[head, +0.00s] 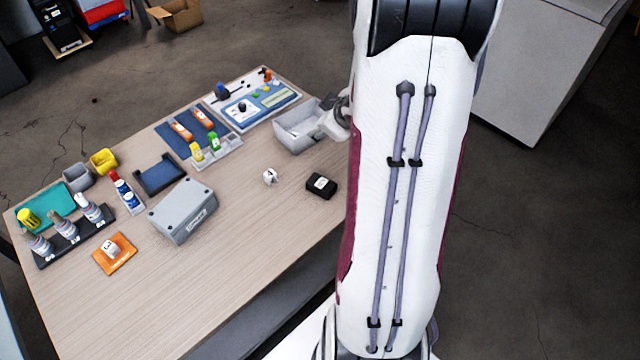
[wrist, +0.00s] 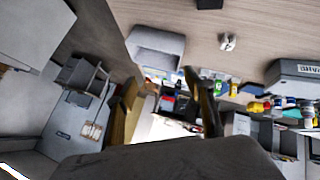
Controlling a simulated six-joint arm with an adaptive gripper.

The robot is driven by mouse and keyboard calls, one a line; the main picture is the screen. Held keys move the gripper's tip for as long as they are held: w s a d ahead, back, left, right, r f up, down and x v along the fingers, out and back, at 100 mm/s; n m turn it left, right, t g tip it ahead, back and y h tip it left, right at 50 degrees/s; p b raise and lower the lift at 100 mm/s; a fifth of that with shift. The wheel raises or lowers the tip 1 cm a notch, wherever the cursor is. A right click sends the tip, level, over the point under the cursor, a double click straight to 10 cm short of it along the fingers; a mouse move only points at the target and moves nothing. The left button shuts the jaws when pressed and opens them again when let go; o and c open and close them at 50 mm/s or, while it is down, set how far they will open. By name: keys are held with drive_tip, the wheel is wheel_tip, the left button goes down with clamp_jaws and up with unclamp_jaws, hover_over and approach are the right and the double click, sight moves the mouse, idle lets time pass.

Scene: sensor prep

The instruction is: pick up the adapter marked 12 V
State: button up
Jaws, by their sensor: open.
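A black block-shaped adapter (head: 321,186) with a white label lies on the table's right side, beside my arm in the head view. Its label is too small to read. A small white adapter-like piece (head: 270,176) with a dark mark sits to its left, also too small to read. In the wrist view the white piece (wrist: 228,42) shows near the top, and part of the black one (wrist: 210,4) shows at the top edge. My gripper (wrist: 165,103) is open and empty, apart from both.
A grey bin (head: 297,133) stands at the table's right edge by my wrist. A grey box (head: 182,211) stands left of the small pieces. An orange pad (head: 104,262) bears a white block (head: 112,246). Bottles stand in a dark rack (head: 70,245). The near tabletop is clear.

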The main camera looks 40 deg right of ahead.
sight(323, 184)
drive_tip(key=s+f+t+y, duration=0.1)
drive_tip(key=s+f+y, duration=0.1)
drive_tip(key=f, duration=0.3)
drive_tip(key=s+a+f+t+y, duration=0.1)
drive_tip(key=s+f+t+y, duration=0.1)
drive_tip(key=f, duration=0.3)
drive_tip(key=s+f+t+y, duration=0.1)
drive_tip(key=s+f, duration=0.3)
drive_tip(key=f, duration=0.1)
drive_tip(key=shift+s+a+f+y, duration=0.1)
drive_tip(key=shift+a+f+y, duration=0.2)
drive_tip(key=shift+y, duration=0.1)
drive_tip(key=shift+s+a+t+y, duration=0.3)
drive_tip(key=shift+s+a+t, duration=0.15)
drive_tip(key=shift+t, duration=0.05)
drive_tip(key=shift+f, duration=0.1)
drive_tip(key=shift+x, duration=1.3)
drive_tip(key=shift+w, duration=0.15)
drive_tip(key=shift+x, duration=2.45)
drive_tip(key=shift+d+f, duration=0.1)
drive_tip(key=c, duration=1.3)
